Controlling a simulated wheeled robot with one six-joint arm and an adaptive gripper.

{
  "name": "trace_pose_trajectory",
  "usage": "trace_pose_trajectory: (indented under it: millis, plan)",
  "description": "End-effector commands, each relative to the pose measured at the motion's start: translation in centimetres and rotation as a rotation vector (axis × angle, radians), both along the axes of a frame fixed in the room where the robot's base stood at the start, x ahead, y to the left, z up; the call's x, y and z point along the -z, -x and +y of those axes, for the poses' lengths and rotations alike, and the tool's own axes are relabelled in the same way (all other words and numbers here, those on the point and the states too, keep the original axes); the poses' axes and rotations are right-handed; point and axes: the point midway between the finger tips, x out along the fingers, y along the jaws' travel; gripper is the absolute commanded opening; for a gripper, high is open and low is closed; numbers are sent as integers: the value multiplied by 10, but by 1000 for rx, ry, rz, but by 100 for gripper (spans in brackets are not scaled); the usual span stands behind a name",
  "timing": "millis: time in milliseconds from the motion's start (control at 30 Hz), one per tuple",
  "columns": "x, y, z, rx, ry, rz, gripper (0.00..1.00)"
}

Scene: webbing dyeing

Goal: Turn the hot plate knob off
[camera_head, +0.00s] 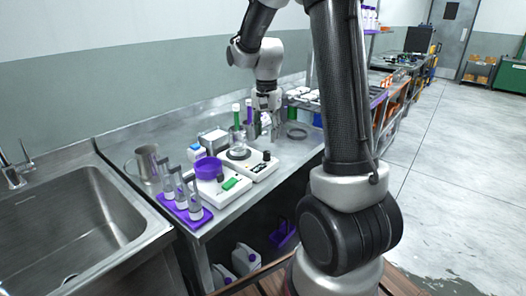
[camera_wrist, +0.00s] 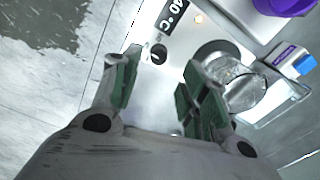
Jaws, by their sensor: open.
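The white hot plate (camera_head: 262,166) stands on the steel counter, with a glass beaker (camera_head: 238,152) on its top. Its black knob (camera_head: 267,155) is at the right end of the front panel. In the wrist view the dark knob (camera_wrist: 158,52) lies ahead of my gripper (camera_wrist: 162,78), roughly between the fingertips, near a black "40 °C" label (camera_wrist: 175,14). The green-padded fingers are spread apart and empty, and I see no contact with the knob. In the head view my gripper (camera_head: 266,131) is above and behind the hot plate.
A scale with a purple bowl (camera_head: 208,168) stands left of the hot plate. A blue-capped bottle (camera_wrist: 296,62) and the beaker (camera_wrist: 236,82) are right of my fingers. A dark ring (camera_head: 297,133) lies to the right.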

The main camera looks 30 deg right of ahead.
Motion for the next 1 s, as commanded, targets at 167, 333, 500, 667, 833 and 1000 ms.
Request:
trace_pose_trajectory:
  millis: [167,333,500,667,833,1000]
  plan:
    - [31,1,0,-2,-1,6,44]
    - [56,1,0,-3,0,5,44]
    - [66,1,0,-4,0,3,44]
    - [67,1,0,-4,0,1,44]
    - [67,1,0,-4,0,1,28]
    - [67,1,0,-5,0,1,0]
